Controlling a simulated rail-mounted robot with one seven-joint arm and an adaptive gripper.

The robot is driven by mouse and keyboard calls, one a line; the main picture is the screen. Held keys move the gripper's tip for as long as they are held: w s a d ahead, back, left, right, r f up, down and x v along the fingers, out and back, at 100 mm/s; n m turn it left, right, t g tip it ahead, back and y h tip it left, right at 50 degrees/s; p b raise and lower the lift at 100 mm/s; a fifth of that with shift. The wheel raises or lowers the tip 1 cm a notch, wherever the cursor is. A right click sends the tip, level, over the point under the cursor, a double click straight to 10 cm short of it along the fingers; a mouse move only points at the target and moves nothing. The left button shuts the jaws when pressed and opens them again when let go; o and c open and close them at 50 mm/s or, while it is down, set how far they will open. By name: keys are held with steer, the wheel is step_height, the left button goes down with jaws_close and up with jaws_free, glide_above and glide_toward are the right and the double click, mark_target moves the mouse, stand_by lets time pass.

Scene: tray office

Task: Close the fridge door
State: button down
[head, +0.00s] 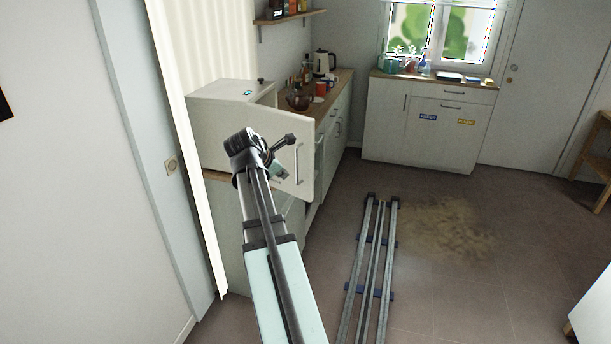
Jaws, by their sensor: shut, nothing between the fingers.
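The fridge (215,118) is a small white box on a wooden counter at the left. Its white door (302,135) stands open, swung out toward the right, with a vertical metal handle (297,166) on its face. My arm reaches up from the bottom of the head view to the front of the fridge. My gripper (288,139) is small and dark here, in front of the door and close to it. It looks shut and empty. I cannot tell whether it touches the door. My arm hides part of the door and the fridge's front.
Behind the door, a counter holds a glass teapot (299,98), a red mug (321,88) and a kettle (324,62). A white cabinet (421,140) stands under the window. Metal floor rails (373,265) run right of my arm. The floor beyond is open.

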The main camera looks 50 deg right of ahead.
steer(key=n, duration=0.3)
steer(key=n+p, duration=0.2)
glide_toward(310, 177)
step_height(310, 177, down, 4)
steer(key=shift+g, duration=0.3)
steer(key=shift+w+d+f+p, duration=0.1)
steer(key=shift+d+p, duration=0.05)
steer(key=shift+d, duration=0.55)
steer(key=shift+w+d+f+p, duration=0.1)
steer(key=shift+w+d+p, duration=0.1)
steer(key=shift+d, duration=0.5)
steer(key=shift+w+d+f+p, duration=0.1)
steer(key=shift+d+p, duration=0.05)
steer(key=shift+d, duration=0.5)
steer(key=shift+d, duration=0.1)
